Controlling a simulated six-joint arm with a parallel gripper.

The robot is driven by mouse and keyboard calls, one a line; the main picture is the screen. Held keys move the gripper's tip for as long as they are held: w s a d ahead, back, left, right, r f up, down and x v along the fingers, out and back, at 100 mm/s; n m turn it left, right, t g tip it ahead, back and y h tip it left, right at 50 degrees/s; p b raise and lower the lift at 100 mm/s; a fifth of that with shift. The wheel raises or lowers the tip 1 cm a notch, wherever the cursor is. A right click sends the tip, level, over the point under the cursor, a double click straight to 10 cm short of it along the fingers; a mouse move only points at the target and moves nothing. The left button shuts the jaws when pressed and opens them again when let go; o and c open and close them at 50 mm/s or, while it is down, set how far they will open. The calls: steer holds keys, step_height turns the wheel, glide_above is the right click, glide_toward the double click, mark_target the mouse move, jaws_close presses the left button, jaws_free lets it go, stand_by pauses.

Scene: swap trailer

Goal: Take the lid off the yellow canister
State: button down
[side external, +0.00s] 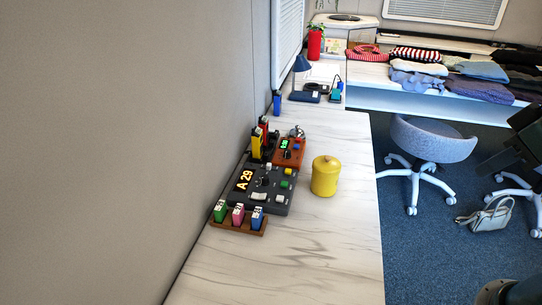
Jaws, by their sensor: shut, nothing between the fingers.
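The yellow canister (325,181) stands upright on the white marbled counter (340,245), near its right edge. Its yellow lid (326,162) sits on top, with a small raised knob. My gripper is not visible in this view.
To the canister's left are a dark control panel (272,196) reading "A 29", an orange device (289,152) and a wooden rack (238,226) with several coloured blocks. A desk lamp (301,64) stands farther back. The counter is clear in front of the canister. Chairs (433,138) stand on the right.

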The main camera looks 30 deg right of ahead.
steer(key=shift+c, duration=1.1)
jaws_free()
